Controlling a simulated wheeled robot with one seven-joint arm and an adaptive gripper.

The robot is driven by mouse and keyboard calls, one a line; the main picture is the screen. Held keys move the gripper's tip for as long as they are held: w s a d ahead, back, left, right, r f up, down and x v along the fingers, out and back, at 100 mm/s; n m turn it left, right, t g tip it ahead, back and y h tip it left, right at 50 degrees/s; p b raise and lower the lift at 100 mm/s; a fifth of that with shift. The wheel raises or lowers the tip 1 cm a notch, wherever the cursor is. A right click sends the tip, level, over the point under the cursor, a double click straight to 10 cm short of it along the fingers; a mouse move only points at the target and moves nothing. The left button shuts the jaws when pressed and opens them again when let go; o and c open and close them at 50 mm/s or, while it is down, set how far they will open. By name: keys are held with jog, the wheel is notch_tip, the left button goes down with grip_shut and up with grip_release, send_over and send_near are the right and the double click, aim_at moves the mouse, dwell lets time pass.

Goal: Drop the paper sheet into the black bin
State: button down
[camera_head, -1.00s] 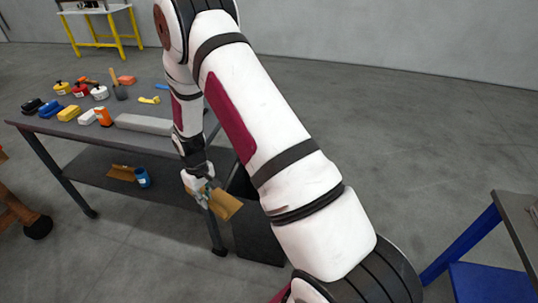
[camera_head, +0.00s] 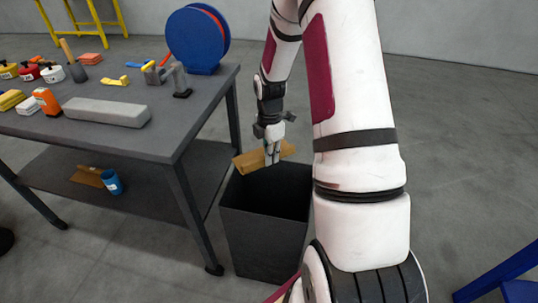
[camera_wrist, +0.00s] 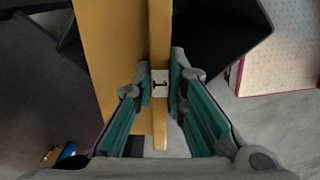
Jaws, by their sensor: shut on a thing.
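The brown paper sheet (camera_head: 252,161) is held in my gripper (camera_head: 272,158), which is shut on it. The sheet looks folded or angled and hangs over the back part of the black bin's opening. The black bin (camera_head: 262,240) stands open-topped on the floor to the right of the workbench. In the wrist view the sheet (camera_wrist: 112,60) runs up between the teal fingers of my gripper (camera_wrist: 160,95), with a dark bin wall (camera_wrist: 220,30) beyond it. I cannot tell whether the sheet touches the bin rim.
The grey workbench (camera_head: 140,145) is close on the left, with a grey block (camera_head: 106,112), a blue reel (camera_head: 195,42) and several small tools on top. A blue cup (camera_head: 111,182) sits on its lower shelf. A blue-legged table (camera_head: 515,270) is at lower right.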

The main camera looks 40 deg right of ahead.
jog(key=shift+d+f, duration=0.25)
jog(key=shift+d, duration=0.05)
notch_tip(320, 180, down, 6)
jog(key=b, duration=0.5)
jog(key=shift+r, duration=0.15)
jog(key=c, duration=1.5)
grip_release()
jog(key=shift+c, duration=0.2)
jog(key=shift+r, duration=0.1)
notch_tip(320, 180, up, 11)
jog(key=shift+r, duration=0.45)
